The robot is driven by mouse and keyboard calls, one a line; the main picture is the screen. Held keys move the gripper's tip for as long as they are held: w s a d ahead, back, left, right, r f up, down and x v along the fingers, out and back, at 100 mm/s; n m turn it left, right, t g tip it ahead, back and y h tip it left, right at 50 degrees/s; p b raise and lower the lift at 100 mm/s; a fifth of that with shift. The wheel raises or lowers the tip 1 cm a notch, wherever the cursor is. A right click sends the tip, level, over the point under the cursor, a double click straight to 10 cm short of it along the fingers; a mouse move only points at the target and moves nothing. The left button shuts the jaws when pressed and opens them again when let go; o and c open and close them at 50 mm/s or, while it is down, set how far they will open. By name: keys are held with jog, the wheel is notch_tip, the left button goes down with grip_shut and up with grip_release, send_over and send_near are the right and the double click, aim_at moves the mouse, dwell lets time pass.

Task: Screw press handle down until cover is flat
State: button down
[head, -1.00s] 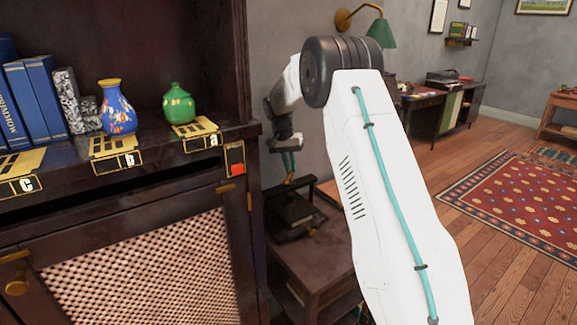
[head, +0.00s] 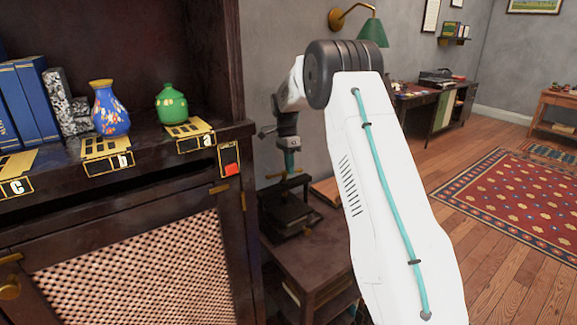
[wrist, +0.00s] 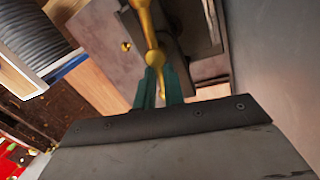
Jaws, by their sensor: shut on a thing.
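The press (head: 287,218) is a dark frame with a dark book-like block in it, standing on a small wooden side table (head: 318,262) right of the cabinet. Its brass handle (wrist: 153,57) runs up and down the wrist view, with a rounded knob in its middle. My gripper (head: 290,165) is over the press, pointing down. Its teal fingers (wrist: 160,88) are shut on the brass handle. The cover is small and dark, and I cannot tell whether it is flat.
The dark cabinet (head: 120,245) stands close on the left, with a blue vase (head: 109,112), a green vase (head: 172,104) and books on its shelf. A grey wall is behind the press. Open floor and a red rug (head: 515,195) lie to the right.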

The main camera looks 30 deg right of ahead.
jog(key=shift+s+a+m+y, duration=0.1)
jog(key=shift+s+m+y, duration=0.1)
jog(key=shift+m, duration=0.8)
jog(key=shift+s+m+y, duration=0.15)
jog(key=shift+m+y, duration=0.05)
jog(key=shift+m, duration=0.8)
jog(key=c, duration=1.5)
grip_release()
jog(key=shift+a, duration=0.1)
jog(key=shift+w+r, duration=0.1)
jog(key=shift+r, duration=0.1)
jog(key=v, duration=0.7)
jog(key=shift+r, duration=0.25)
